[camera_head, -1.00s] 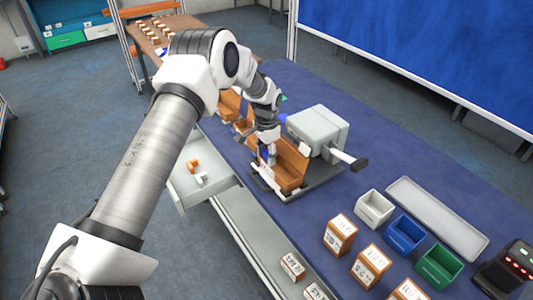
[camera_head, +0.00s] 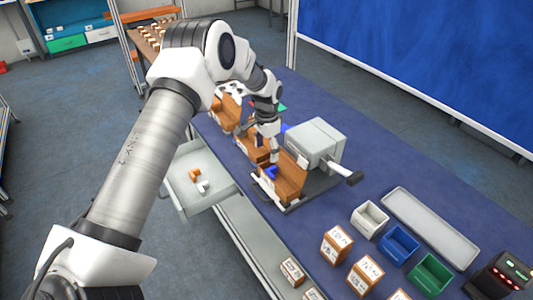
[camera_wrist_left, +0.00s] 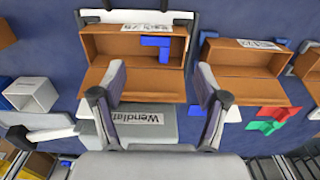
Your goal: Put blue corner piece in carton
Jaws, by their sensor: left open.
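The blue corner piece (camera_head: 271,171) is an L-shaped block. It lies inside the open brown carton (camera_head: 288,186) on the grey stand by the grey machine. In the left wrist view the piece (camera_wrist_left: 157,46) rests in the right part of the carton (camera_wrist_left: 105,42). My left gripper (camera_head: 273,156) is just above the piece in the head view. In the left wrist view its fingers (camera_wrist_left: 158,92) are spread apart with nothing between them, clear of the piece. My right gripper is not in view.
The grey machine (camera_head: 318,143) with a dark-ended handle stands right beside the carton. More open brown cartons (camera_head: 229,110) stand behind. An open drawer (camera_head: 205,203) holds orange and white pieces. White (camera_head: 369,220), blue (camera_head: 399,246) and green (camera_head: 433,276) bins stand at the front right.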

